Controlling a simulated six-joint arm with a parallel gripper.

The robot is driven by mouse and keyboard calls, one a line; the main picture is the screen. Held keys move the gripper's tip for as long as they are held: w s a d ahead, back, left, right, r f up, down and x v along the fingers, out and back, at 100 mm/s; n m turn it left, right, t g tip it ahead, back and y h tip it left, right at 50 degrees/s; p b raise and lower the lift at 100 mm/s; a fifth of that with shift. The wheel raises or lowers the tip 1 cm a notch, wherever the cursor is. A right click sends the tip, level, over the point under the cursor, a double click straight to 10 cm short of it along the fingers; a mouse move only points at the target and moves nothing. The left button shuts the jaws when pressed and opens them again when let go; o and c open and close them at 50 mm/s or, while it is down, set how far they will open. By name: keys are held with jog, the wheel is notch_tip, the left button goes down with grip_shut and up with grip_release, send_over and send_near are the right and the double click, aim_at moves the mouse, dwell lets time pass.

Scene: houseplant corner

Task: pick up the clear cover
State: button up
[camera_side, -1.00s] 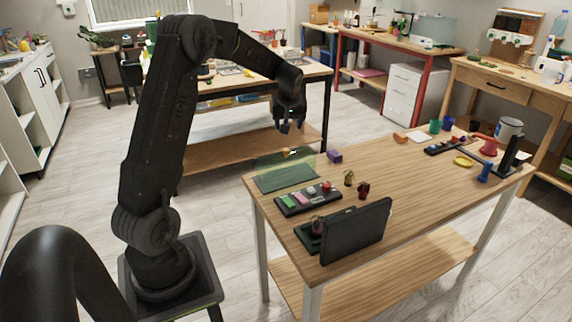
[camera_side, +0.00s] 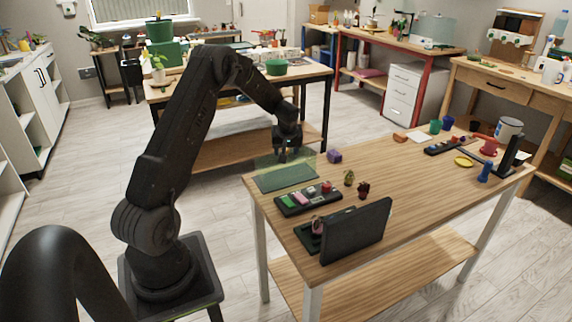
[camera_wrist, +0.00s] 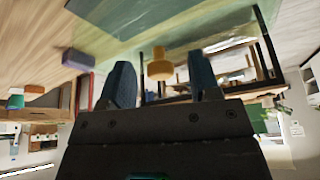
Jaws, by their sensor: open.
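The clear cover (camera_side: 303,159) is a see-through, green-tinted box standing on the near table's left end, over a dark green mat (camera_side: 285,181). In the wrist view, the clear cover (camera_wrist: 150,22) shows as a pale green sheet with a yellow-orange knob (camera_wrist: 160,64) on it. My gripper (camera_side: 286,158) is low over the cover, around its top. The wrist view shows my gripper (camera_wrist: 160,72) open, with one finger on each side of the knob and gaps between. The side view hides the knob behind the gripper.
A purple block (camera_side: 334,156) stands just right of the cover. A black tray with small colored items (camera_side: 307,199) lies in front of it. Two small figures (camera_side: 356,184) and an upright dark panel (camera_side: 356,231) are nearby. The table's middle is mostly clear.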

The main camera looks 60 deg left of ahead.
jog(key=shift+a+f, duration=0.1)
jog(key=shift+f, duration=0.1)
grip_shut()
dwell(0.4)
